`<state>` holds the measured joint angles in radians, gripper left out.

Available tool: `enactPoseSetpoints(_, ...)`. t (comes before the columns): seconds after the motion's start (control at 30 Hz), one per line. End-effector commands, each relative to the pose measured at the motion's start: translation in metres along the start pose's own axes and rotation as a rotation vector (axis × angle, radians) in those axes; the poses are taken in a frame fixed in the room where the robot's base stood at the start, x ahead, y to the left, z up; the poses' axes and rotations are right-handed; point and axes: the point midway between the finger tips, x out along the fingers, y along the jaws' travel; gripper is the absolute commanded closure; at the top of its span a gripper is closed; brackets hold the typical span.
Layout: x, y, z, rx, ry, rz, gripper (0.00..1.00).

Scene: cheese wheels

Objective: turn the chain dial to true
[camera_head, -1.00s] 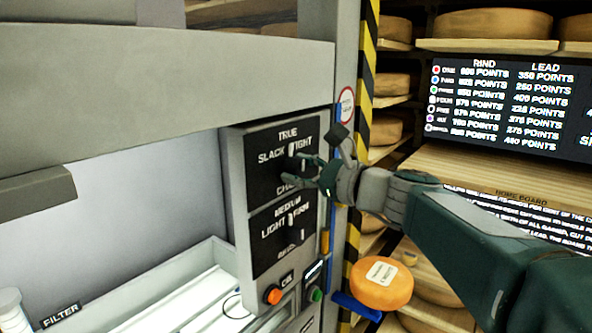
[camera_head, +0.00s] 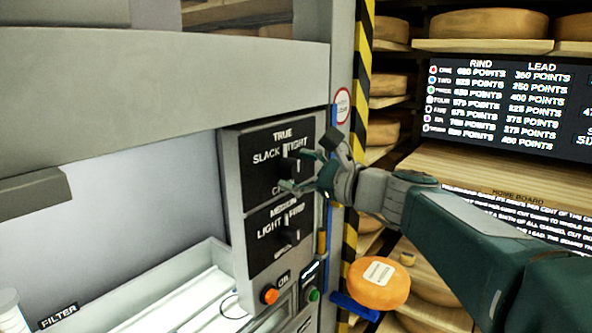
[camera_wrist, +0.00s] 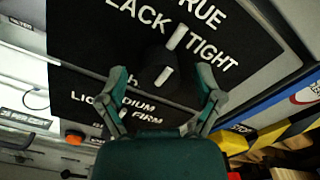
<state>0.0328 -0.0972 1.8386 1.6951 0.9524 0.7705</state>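The chain dial (camera_head: 288,164) is the dark knob on the upper black plate, lettered TRUE at top, SLACK at left and TIGHT at right; the lower word is partly hidden. A white bar shows between SLACK and TIGHT, below TRUE. In the wrist view the knob (camera_wrist: 160,66) lies ahead, with a white mark on its face. My gripper (camera_head: 298,170) is at the dial's right side in the head view. Its fingers are open; in the wrist view the gripper (camera_wrist: 163,78) has one fingertip on each side of the knob. I cannot tell whether they touch it.
A second dial (camera_head: 283,230), lettered MEDIUM, LIGHT and FIRM, sits just below. Under it are an orange button (camera_head: 270,296) and a green button (camera_head: 314,295). A striped post (camera_head: 362,110) stands right of the panel. An orange cheese wheel (camera_head: 379,284) lies at lower right.

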Motion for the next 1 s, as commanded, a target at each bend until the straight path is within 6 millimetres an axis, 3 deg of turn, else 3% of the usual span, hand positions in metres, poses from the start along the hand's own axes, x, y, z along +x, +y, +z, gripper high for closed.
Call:
enactPoseSetpoints(0.27,-0.003,0.000,0.000,0.000,0.001,-0.001,0.15)
enactPoseSetpoints(0.8,-0.101,0.000,-0.002,0.000,0.004,-0.003,0.15)
enactPoseSetpoints(1.0,-0.118,0.000,-0.002,0.000,0.002,-0.001,0.15)
